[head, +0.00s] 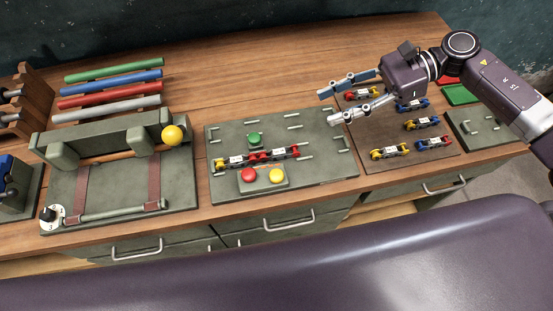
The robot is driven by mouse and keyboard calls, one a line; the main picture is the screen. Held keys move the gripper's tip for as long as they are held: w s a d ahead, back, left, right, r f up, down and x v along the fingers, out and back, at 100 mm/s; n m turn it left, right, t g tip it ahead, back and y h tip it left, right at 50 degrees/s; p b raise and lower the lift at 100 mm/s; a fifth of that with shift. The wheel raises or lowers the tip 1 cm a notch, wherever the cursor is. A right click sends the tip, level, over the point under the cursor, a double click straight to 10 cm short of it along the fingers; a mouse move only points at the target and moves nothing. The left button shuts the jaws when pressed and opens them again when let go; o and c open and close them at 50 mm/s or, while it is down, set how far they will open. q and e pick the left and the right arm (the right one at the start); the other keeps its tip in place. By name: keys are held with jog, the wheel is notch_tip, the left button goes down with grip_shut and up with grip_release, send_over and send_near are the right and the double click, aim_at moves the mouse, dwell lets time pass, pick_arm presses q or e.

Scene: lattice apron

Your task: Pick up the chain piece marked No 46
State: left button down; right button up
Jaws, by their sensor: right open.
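Several chain pieces lie on a brown board (372,127) at the right of the bench. They include a red and yellow one (362,94), a blue one (413,106), a yellow and blue one (422,124), a yellow one (390,152) and a blue and red one (433,142). Their number marks are too small to read, so I cannot tell which is No 46. My right gripper (328,106) is open and empty, its fingers pointing left above the board's left edge. It partly covers the board. My left gripper is not in view.
A grey-green plate (325,176) holds joined chain pieces (256,157), a green button (254,138), a red button (248,175) and a yellow button (276,175). A roller fixture (120,204) and coloured rods (110,89) are at left. The bench back is clear.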

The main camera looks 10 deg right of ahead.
jog(key=b, duration=1.2)
send_near(293, 149)
jog(key=shift+s+a+f, duration=0.2)
jog(key=shift+a+f, duration=0.15)
jog(key=shift+a, duration=0.8)
jog(key=p+x, duration=0.2)
jog(key=x, duration=0.1)
jog(key=p+x, duration=0.2)
jog(key=x, duration=0.1)
jog(key=shift+w+a, duration=0.15)
jog(key=shift+w, duration=0.1)
jog(key=shift+a+f, duration=0.25)
jog(key=shift+c, duration=0.3)
grip_shut()
